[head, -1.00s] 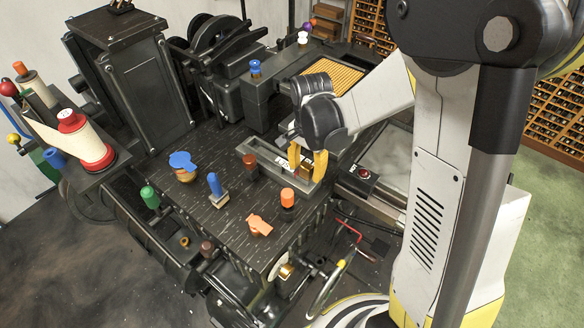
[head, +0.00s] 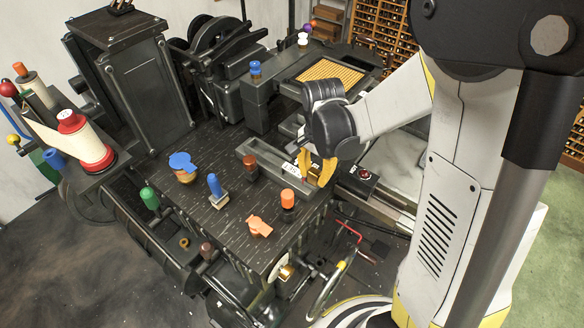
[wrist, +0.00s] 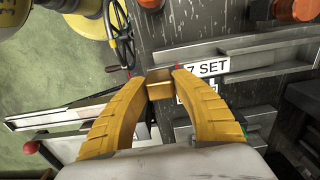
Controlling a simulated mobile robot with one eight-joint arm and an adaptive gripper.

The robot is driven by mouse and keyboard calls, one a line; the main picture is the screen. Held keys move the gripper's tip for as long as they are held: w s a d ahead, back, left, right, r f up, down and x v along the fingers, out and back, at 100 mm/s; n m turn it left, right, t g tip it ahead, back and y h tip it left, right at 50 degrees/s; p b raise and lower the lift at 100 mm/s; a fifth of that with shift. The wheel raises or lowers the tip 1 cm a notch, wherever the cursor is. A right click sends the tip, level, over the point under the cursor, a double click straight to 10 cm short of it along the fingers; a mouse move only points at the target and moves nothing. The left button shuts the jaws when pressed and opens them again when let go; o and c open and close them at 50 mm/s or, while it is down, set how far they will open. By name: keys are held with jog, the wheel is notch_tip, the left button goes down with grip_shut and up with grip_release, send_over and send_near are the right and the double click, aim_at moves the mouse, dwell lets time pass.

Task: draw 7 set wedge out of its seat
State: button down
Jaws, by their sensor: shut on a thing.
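My gripper (head: 314,178) has its yellow fingers closed around a small brass block, the wedge (wrist: 160,88), which shows between the fingertips in the wrist view. The white label reading "7 SET" (wrist: 207,68) lies just right of the fingertips there. In the head view the label (head: 291,168) sits on a grey channel (head: 254,151) on the dark machine top, and my gripper is at the channel's right part. The fingers mostly hide the wedge in the head view. I cannot tell whether its lower end still touches the seat.
An orange-topped knob (head: 287,199), a brown knob (head: 250,168) and a blue handle (head: 215,186) stand near the channel. An orange wing knob (head: 259,227) is in front. A red button box (head: 363,175) is right of my gripper. A handwheel (head: 328,291) is below.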

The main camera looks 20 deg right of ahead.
jog(key=shift+s+d, duration=0.55)
jog(key=shift+s, duration=0.2)
jog(key=c, duration=1)
grip_release()
jog(key=shift+c, duration=0.2)
notch_tip(320, 180, up, 12)
jog(key=s+a+f+n+t+b, duration=0.1)
jog(key=s+a+n+t+b, duration=0.1)
jog(key=s+n+t+b, duration=0.3)
jog(key=s+n+t, duration=0.2)
jog(key=s+n, duration=0.2)
jog(key=n, duration=0.1)
jog(key=shift+a+n+b, duration=0.35)
jog(key=shift+n, duration=0.05)
